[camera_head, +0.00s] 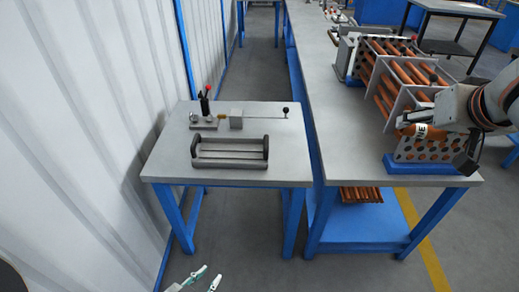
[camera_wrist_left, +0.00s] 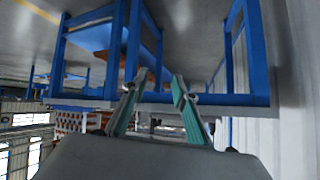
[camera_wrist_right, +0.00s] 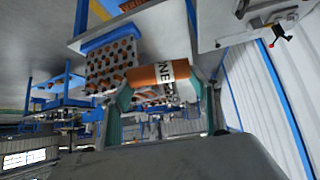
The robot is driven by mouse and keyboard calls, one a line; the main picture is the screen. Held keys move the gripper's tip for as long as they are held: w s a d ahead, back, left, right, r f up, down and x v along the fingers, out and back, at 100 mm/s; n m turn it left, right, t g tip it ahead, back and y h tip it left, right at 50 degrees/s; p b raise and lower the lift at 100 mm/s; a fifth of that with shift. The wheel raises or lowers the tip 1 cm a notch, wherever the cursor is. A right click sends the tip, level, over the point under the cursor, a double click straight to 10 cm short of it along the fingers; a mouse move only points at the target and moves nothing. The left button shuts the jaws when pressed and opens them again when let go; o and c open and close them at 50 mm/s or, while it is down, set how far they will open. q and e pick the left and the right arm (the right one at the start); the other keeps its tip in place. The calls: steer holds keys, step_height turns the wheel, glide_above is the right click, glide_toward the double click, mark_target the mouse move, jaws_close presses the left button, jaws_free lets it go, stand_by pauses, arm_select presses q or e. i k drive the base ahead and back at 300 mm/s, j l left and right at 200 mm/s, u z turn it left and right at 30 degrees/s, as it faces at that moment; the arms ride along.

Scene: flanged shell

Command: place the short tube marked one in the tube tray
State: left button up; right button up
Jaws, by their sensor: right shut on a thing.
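The short tube marked ONE (camera_wrist_right: 148,75) is orange with a white label band reading "ONE". My right gripper (camera_wrist_right: 158,92) is shut on it, one finger at each side. In the head view the right gripper (camera_head: 408,124) and the label are in front of the perforated end plate of the tube rack, partly hidden by my arm. The tube tray (camera_head: 230,163) is a grey trough with raised dark ends on the small table, empty as far as I can see. My left gripper (camera_head: 209,274) is low in front of the small table, fingers apart and empty; it also shows in the left wrist view (camera_wrist_left: 152,88).
The small table (camera_head: 165,160) also carries a fixture with a red-tipped lever (camera_head: 205,103) and a block with a rod (camera_head: 237,118) behind the tray. The rack of orange tubes (camera_head: 400,75) fills the long bench's right side. The bench's left part (camera_head: 320,110) is clear. A corrugated wall stands left.

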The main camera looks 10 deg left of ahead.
mark_target(225, 155)
steer(key=i+j+u, duration=0.2)
steer(key=j+u, duration=0.2)
steer(key=i+j+u, duration=0.25)
steer(key=u, duration=0.2)
steer(key=j, duration=0.1)
